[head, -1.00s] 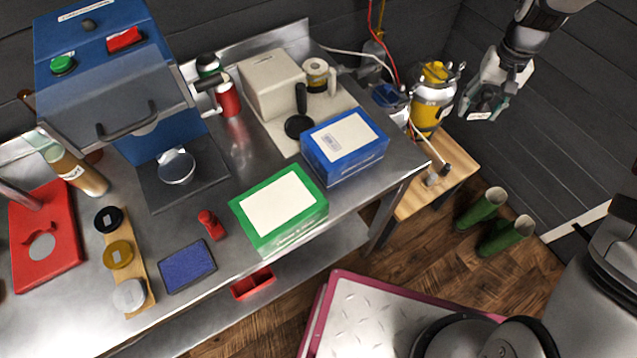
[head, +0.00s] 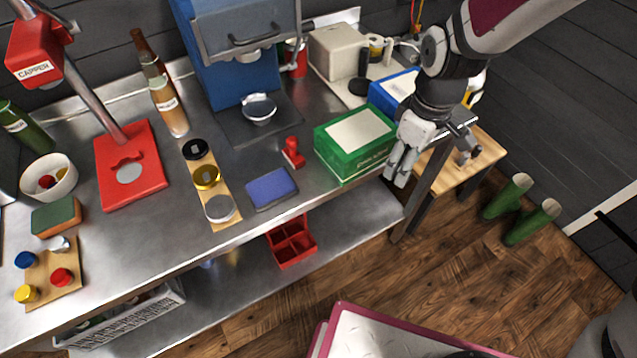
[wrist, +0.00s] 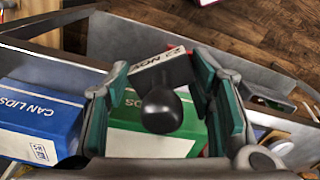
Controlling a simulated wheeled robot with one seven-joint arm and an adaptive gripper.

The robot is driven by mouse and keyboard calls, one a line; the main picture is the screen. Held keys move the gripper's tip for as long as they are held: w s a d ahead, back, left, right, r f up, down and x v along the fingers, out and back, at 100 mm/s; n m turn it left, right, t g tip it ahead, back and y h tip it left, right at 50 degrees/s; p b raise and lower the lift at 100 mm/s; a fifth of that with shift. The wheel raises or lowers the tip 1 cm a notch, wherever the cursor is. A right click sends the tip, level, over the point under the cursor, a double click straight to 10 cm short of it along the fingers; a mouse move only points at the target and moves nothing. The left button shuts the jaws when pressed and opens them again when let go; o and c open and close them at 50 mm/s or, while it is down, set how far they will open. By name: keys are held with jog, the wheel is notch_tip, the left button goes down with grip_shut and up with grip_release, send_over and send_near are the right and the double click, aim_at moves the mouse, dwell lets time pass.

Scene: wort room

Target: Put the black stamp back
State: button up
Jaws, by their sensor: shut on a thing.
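The black stamp (wrist: 162,108), with a round black knob and a white label, is between the fingers of my gripper (wrist: 165,92) in the wrist view. The fingers are shut on it. In the head view my gripper (head: 400,162) hangs at the bench's front edge, just right of the green box (head: 357,140); I cannot make out the stamp there. A red stamp (head: 293,153) stands on the bench left of the green box, behind the blue ink pad (head: 271,189).
A blue can-lids box (head: 391,92) stands behind the green one; it also shows in the wrist view (wrist: 38,120). A red divided tray (head: 291,243) is on the lower shelf. Jar lids lie on a wooden strip (head: 222,190). The bench front near the ink pad is clear.

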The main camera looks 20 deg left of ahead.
aim_at(315, 184)
jog(key=s+a+n+b, duration=0.1)
jog(key=s+n, duration=0.2)
jog(key=s+a+f+n, duration=0.1)
jog(key=s+n, duration=0.2)
jog(key=s, duration=0.1)
jog(key=s+a+f+n+b, duration=0.1)
jog(key=s+n, duration=0.2)
jog(key=s, duration=0.1)
jog(key=shift+s+a+f+n+b, duration=0.2)
jog(key=shift+a+n+b, duration=0.1)
jog(key=shift+n, duration=0.1)
jog(key=w+a, duration=0.2)
jog(key=a, duration=0.2)
jog(key=w+a+f, duration=0.1)
jog(key=w+a, duration=0.1)
jog(key=a, duration=0.3)
jog(key=w+a+p, duration=0.1)
jog(key=w+a, duration=0.2)
jog(key=a, duration=0.1)
jog(key=shift+w+a+f, duration=0.1)
jog(key=shift+a+f, duration=0.15)
jog(key=shift+a, duration=0.1)
jog(key=shift+f+p, duration=0.35)
jog(key=shift+f, duration=1.4)
jog(key=shift+f, duration=0.2)
jog(key=o, duration=0.9)
